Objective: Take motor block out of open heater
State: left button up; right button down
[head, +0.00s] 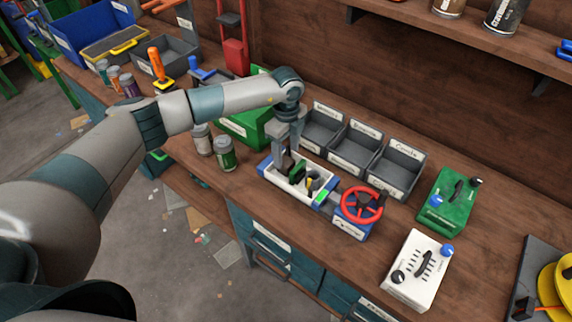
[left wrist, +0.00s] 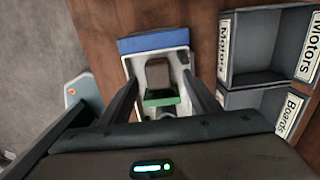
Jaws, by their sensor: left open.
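The open heater (head: 274,176) is a white shell with blue ends on the workbench, and it also shows in the left wrist view (left wrist: 153,46). Inside it are a green part (head: 297,171) and small yellow and dark parts. In the left wrist view a brown-grey block (left wrist: 158,72), which looks like the motor block, stands in the shell by a green piece (left wrist: 160,97). My left gripper (head: 285,160) points down over the heater's left part, open, its fingers (left wrist: 163,95) on either side of the shell's inside. Whether they touch anything is hidden. My right gripper is out of view.
Grey bins labelled Motors, Boards and another label (head: 400,171) stand behind the heater. A red hand wheel (head: 361,204) is at its right. Jars (head: 225,153) stand at left. Green (head: 448,198) and white (head: 416,268) control boxes are at right.

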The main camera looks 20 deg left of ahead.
aim_at(286, 160)
pick_arm(q)
jog(key=shift+s+f+p, duration=0.2)
jog(key=shift+f+p, duration=0.45)
jog(key=shift+p, duration=0.05)
notch_tip(286, 160, down, 2)
jog(key=shift+f+p, duration=0.1)
jog(key=shift+p, duration=0.35)
jog(key=shift+f, duration=0.6)
jog(key=c, duration=1.4)
jog(key=shift+o, duration=0.2)
jog(key=shift+r, duration=0.15)
